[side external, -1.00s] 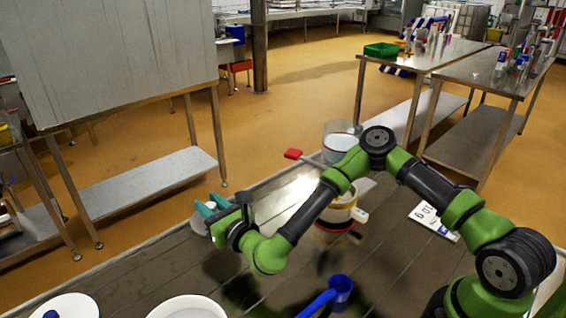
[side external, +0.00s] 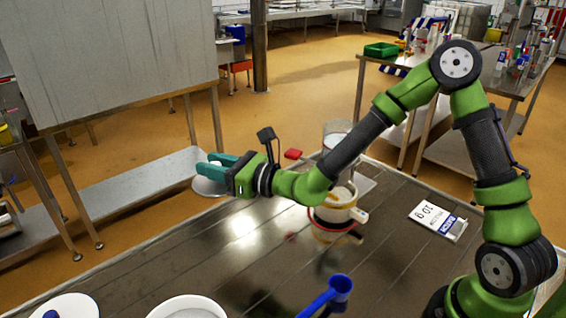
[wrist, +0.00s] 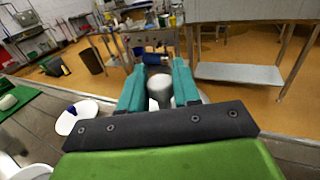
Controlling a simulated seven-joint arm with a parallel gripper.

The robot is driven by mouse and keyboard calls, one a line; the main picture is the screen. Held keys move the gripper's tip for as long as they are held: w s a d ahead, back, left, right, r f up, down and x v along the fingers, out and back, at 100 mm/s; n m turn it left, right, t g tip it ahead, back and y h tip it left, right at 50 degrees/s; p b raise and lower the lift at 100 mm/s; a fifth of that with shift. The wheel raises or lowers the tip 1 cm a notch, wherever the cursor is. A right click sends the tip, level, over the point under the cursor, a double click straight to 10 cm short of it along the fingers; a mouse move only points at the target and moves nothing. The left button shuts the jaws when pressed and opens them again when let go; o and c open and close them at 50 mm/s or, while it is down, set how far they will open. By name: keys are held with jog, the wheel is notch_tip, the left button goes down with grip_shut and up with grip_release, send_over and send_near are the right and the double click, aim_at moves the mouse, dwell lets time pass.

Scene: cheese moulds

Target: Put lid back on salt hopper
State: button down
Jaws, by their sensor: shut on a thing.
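My gripper (side external: 213,163) is at the left end of my arm, above the far left edge of the table. Its teal fingers are shut on the pale knob (wrist: 160,88) of a lid, seen between them in the wrist view. The lid's whitish disc (side external: 208,188) hangs below the fingers in the side view, held in the air. A clear vessel with white contents (side external: 336,133) stands behind my arm and is partly hidden. A container with a red band and a white handle (side external: 330,216) is nearer. I cannot tell for certain which is the salt hopper.
A white bucket (side external: 187,304) and a white dish with a blue piece (side external: 68,306) are at the near left. A blue scoop (side external: 330,294) lies near the front. A printed label card (side external: 438,220) lies to the right.

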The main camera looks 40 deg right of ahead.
jog(key=s+d+r+y, duration=0.1)
jog(key=s+d+r, duration=0.1)
jog(key=d+r, duration=0.45)
jog(key=s+d+r+n, duration=0.1)
jog(key=s+d+r, duration=0.2)
jog(key=d, duration=0.7)
jog(key=s+d+r+y, duration=0.1)
jog(key=s+d+r, duration=0.1)
jog(key=d+r, duration=0.5)
jog(key=s+d+f+n+g+y, duration=0.3)
jog(key=d+f+n+g+y, duration=0.1)
jog(key=f, duration=0.4)
jog(key=shift+s+d+g, duration=0.3)
jog(key=shift+d+g, duration=0.05)
jog(key=shift+g, duration=0.05)
jog(key=shift+f, duration=0.2)
dwell(0.8)
jog(key=c, duration=0.7)
grip_release()
jog(key=shift+o, duration=0.3)
